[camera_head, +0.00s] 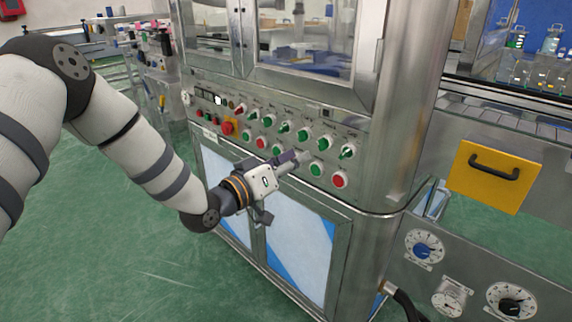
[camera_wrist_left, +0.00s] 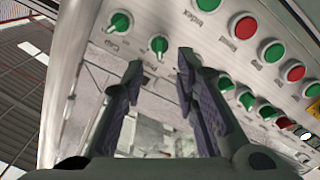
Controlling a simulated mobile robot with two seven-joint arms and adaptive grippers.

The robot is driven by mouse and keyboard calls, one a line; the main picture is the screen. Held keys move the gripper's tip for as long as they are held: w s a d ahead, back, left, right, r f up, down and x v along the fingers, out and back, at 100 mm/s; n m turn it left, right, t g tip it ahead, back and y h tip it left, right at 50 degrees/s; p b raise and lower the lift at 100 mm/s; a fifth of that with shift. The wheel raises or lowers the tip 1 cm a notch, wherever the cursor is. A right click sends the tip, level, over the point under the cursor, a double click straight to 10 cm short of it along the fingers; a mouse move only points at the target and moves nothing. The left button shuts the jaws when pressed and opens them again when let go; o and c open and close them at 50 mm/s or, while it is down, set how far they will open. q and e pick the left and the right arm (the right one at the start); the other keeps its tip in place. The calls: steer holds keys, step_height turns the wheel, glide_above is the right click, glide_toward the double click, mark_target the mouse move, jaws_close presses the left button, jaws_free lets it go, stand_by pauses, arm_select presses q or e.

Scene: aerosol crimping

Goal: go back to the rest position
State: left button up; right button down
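My left gripper (camera_head: 296,158) is in front of the control panel (camera_head: 222,112) of the steel machine, near its lower row of buttons. In the left wrist view my left gripper (camera_wrist_left: 160,60) has its two fingers apart with nothing between them. A green knob (camera_wrist_left: 159,45) shows just beyond the fingertips, and another green knob (camera_wrist_left: 120,22) is to its left. Whether the fingers touch the panel cannot be told. My right gripper is in neither view.
The panel carries several green knobs (camera_head: 347,152), red buttons (camera_head: 339,180) and a larger red button (camera_head: 228,127). A yellow plate with a black handle (camera_head: 495,176) and dials (camera_head: 424,247) are at the right. Green floor (camera_head: 110,240) is clear at the left.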

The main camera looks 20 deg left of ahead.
arm_select(q)
steer(key=v, duration=0.3)
steer(key=shift+s+a, duration=0.15)
steer(key=shift+s, duration=0.25)
